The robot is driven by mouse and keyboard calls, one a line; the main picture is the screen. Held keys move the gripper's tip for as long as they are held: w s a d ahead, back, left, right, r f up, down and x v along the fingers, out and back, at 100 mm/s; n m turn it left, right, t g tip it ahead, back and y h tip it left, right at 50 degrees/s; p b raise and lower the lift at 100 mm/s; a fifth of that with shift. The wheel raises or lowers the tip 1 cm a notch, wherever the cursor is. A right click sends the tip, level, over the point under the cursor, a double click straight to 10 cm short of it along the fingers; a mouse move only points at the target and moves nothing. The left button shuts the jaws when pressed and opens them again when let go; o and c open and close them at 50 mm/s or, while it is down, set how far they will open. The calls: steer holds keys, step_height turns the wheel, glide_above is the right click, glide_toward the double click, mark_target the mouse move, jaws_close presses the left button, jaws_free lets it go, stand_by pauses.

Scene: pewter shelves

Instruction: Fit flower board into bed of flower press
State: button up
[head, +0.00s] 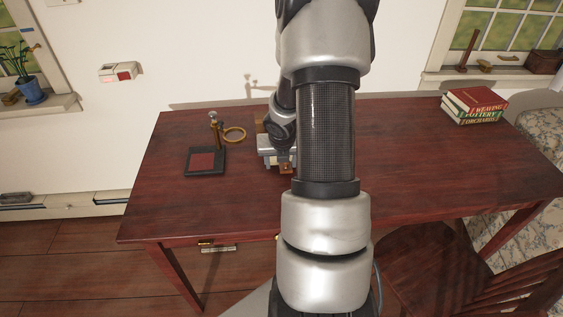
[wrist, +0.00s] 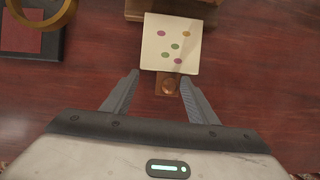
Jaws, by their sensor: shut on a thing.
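My gripper (wrist: 160,77) is shut on the board at this tab end, one finger on each side. Whether the board is clear of the table is hard to tell. The flower press (head: 205,160) stands on the table to the left, with a dark base, a red bed and an upright post with a knob. Its dark frame and red bed (wrist: 25,38) also show at the upper left of the wrist view.
A wooden block (head: 260,125) stands behind my gripper and shows at the top of the wrist view. Books (head: 474,104) are stacked at the back right. The red-brown table (head: 420,160) is mostly clear.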

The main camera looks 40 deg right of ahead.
steer(key=shift+w+d+r+p, duration=0.1)
steer(key=shift+w+d+p, duration=0.75)
steer(key=shift+w+p, duration=0.7)
steer(key=shift+w+d+f+p, duration=0.1)
steer(key=shift+w+d+p, duration=0.8)
steer(key=shift+w+p, duration=0.6)
steer(key=shift+w+d+r+p, duration=0.1)
steer(key=shift+w+d+p, duration=0.75)
steer(key=shift+w+p, duration=0.65)
steer(key=shift+d+p, duration=0.15)
steer(key=shift+p, duration=0.35)
steer(key=shift+f, duration=0.25)
steer(key=o, duration=1.1)
steer(key=shift+r, duration=0.1)
